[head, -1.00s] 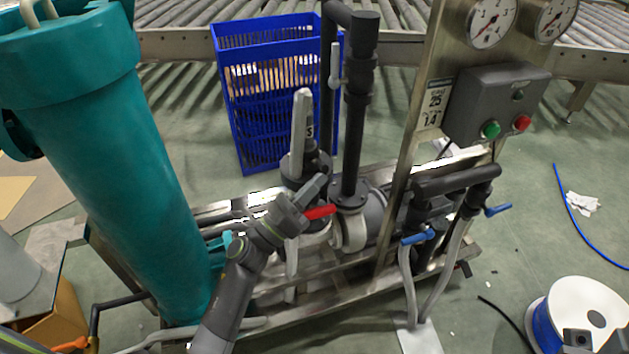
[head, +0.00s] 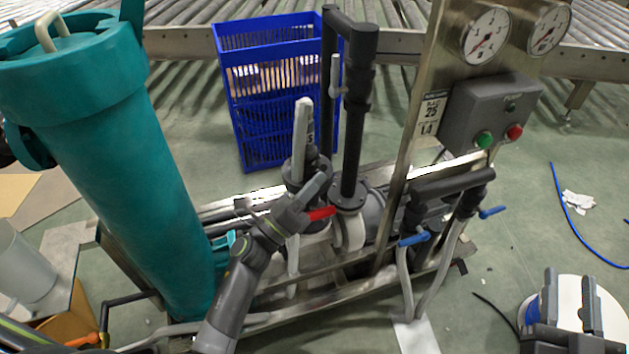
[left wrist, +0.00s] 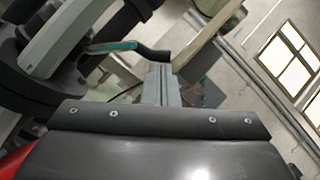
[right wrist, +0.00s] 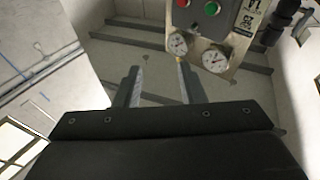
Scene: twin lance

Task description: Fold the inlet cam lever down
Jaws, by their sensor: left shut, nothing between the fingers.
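A dark coupling (head: 294,172) stands on the pump skid, with a long light-grey lever (head: 301,132) standing nearly upright from it. A second light-grey lever (head: 293,257) hangs down below the coupling, partly behind my arm. My left gripper (head: 318,186) is shut and empty, just in front of the coupling and below the upright lever; whether it touches anything is unclear. In the left wrist view its closed fingers (left wrist: 161,84) point ahead, with a light-grey lever (left wrist: 62,38) at upper left. My right gripper (head: 567,296) is open and empty, over the white hose reel (head: 603,312).
A tall teal filter housing (head: 118,150) stands left of the coupling. A red valve handle (head: 320,213) is close beside my left gripper. Black pipes (head: 354,130) and the gauge panel post (head: 405,170) stand to the right. A blue crate (head: 240,110) is behind.

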